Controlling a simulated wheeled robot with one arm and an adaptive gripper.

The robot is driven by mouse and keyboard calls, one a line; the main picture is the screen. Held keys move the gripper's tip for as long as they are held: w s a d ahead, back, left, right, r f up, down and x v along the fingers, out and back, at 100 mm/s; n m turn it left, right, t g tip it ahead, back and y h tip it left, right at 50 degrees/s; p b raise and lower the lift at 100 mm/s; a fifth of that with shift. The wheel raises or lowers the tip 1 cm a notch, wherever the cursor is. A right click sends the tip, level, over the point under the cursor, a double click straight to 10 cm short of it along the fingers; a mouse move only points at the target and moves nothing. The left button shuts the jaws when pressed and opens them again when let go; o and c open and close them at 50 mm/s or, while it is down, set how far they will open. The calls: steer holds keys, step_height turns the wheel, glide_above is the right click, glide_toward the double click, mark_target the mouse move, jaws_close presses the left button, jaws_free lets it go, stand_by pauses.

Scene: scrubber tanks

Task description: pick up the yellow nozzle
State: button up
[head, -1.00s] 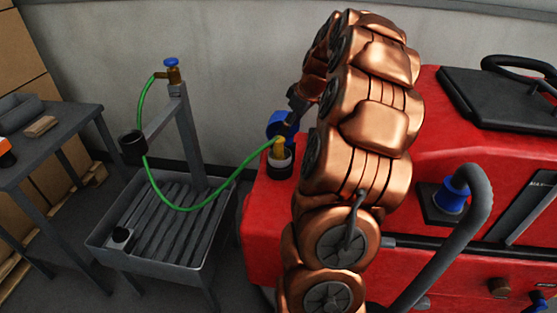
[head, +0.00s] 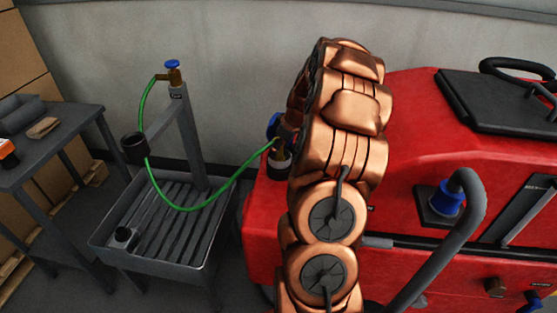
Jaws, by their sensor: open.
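The yellow nozzle (head: 280,155) is at the end of the green hose (head: 215,202). It sits upright in a dark filler opening with a pale ring (head: 280,167) on the left end of the red machine (head: 405,160). My copper arm rises in front of the machine and bends over toward the nozzle. My gripper (head: 287,136) is small and mostly hidden behind the arm, right at the nozzle's top. It is open; whether its fingers touch the nozzle is hidden.
A blue cap (head: 273,124) stands open behind the filler. The hose hangs from a tap (head: 173,72) on a post over a grey slatted sink (head: 148,262). A dark bench (head: 60,137) is at left. A blue-collared grey hose (head: 466,190) rises right of my arm.

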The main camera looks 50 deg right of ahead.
steer(key=shift+c, duration=0.2)
jaws_close()
stand_by(0.3)
